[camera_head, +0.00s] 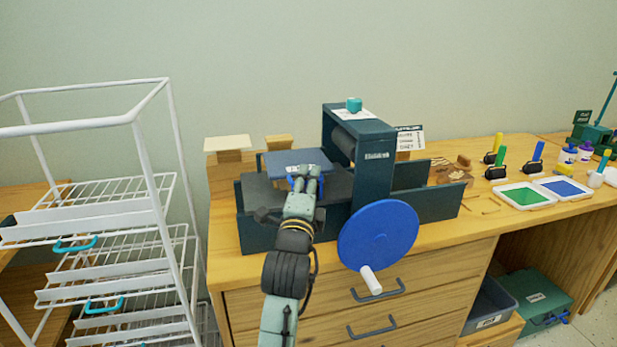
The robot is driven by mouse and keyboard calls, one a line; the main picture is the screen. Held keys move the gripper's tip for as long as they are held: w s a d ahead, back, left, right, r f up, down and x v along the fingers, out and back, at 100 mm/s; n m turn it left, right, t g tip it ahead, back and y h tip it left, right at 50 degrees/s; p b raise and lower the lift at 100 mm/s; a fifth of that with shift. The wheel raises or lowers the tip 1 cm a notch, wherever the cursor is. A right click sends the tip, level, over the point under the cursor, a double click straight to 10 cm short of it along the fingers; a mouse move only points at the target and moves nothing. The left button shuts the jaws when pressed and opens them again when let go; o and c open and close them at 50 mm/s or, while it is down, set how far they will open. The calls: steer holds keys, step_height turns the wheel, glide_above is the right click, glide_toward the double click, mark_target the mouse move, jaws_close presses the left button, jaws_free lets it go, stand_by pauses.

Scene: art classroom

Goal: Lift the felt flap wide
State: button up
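A dark teal press (375,165) stands on the wooden cabinet top. A blue-grey felt flap (292,158) shows as a flat panel at the left part of the press, over its dark bed (262,194). A bright blue piece shows at the flap's front edge. My gripper (304,173) is at that front edge, with its fingertips overlapping the blue piece in the picture. The fingers hide part of the edge, so I cannot tell whether they grip it.
A blue wheel (377,235) with a white handle (371,280) juts from the press front, right of my arm. A white wire rack (150,200) stands left. Ink trays (525,196), rollers and bottles lie on the counter at right.

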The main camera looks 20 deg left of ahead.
steer(key=shift+w, duration=0.15)
steer(key=shift+c, duration=0.3)
jaws_close()
stand_by(0.6)
